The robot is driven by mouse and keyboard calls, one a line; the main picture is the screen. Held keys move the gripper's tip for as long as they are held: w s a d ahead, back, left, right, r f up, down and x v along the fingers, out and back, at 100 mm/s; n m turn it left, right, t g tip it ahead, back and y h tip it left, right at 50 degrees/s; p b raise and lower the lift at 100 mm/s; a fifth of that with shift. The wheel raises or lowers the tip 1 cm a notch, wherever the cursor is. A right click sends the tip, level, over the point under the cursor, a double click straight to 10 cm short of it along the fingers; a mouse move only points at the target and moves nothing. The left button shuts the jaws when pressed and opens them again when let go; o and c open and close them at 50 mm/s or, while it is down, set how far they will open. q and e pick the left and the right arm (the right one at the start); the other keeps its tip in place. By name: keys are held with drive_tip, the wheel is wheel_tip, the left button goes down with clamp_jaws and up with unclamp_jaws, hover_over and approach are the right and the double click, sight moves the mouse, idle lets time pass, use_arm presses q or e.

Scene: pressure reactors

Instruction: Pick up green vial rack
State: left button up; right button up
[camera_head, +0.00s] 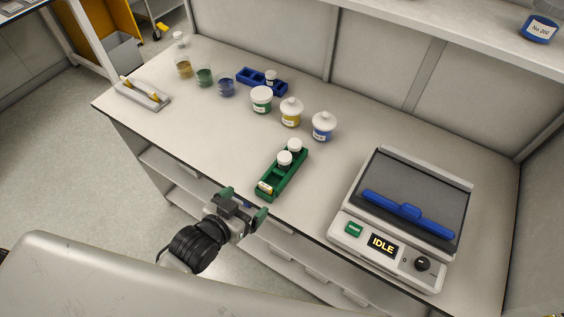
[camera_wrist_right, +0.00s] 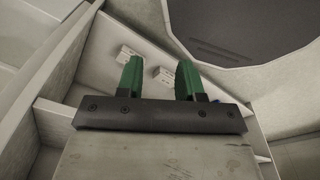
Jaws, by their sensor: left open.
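The green vial rack (camera_head: 275,182) stands on the bench near its front edge, in the middle of the head view. It holds white-capped vials (camera_head: 289,152) toward its far end, and its near end carries a pale label. My left gripper (camera_head: 243,206) is open and empty, just in front of the bench edge and short of the rack's near end. Its two green fingers are spread apart. My right gripper (camera_wrist_right: 159,78) shows in the right wrist view with its green fingers apart and nothing between them. The rack is not seen in that view.
An IDLE-display machine (camera_head: 400,220) with a blue piece on top stands right of the rack. Lidded jars (camera_head: 291,112), a blue rack (camera_head: 250,78) and open beakers (camera_head: 205,78) stand behind. A grey tray (camera_head: 142,94) lies far left. The bench left of the rack is clear.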

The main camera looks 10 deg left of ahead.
sight(264, 188)
use_arm(q)
drive_tip(key=w, duration=0.1)
drive_tip(key=w+d, duration=0.2)
drive_tip(key=shift+w+d+f, duration=0.1)
drive_tip(key=shift+w+f, duration=0.15)
drive_tip(key=shift+f, duration=0.1)
drive_tip(key=shift+w+f+p, duration=0.3)
drive_tip(key=shift+w+p, duration=0.05)
drive_tip(key=shift+w, duration=0.3)
drive_tip(key=p+x, duration=0.1)
drive_tip(key=x, duration=0.3)
drive_tip(key=shift+d+f, duration=0.1)
drive_tip(key=shift+d, duration=0.05)
drive_tip(key=shift+w+d+f, duration=0.1)
drive_tip(key=shift+w+f, duration=0.05)
drive_tip(key=shift+w, duration=0.15)
drive_tip(key=shift+s, duration=0.1)
drive_tip(key=shift+c, duration=1.6)
drive_tip(key=c, duration=0.7)
drive_tip(key=shift+c, duration=0.3)
use_arm(e)
drive_tip(key=shift+s+d+r, duration=0.1)
drive_tip(key=shift+s+r, duration=0.1)
drive_tip(key=shift+r, duration=0.25)
drive_tip(key=shift+s+d+r, duration=0.1)
drive_tip(key=shift+s+r, duration=0.05)
drive_tip(key=shift+r, duration=0.3)
drive_tip(key=shift+d, duration=0.1)
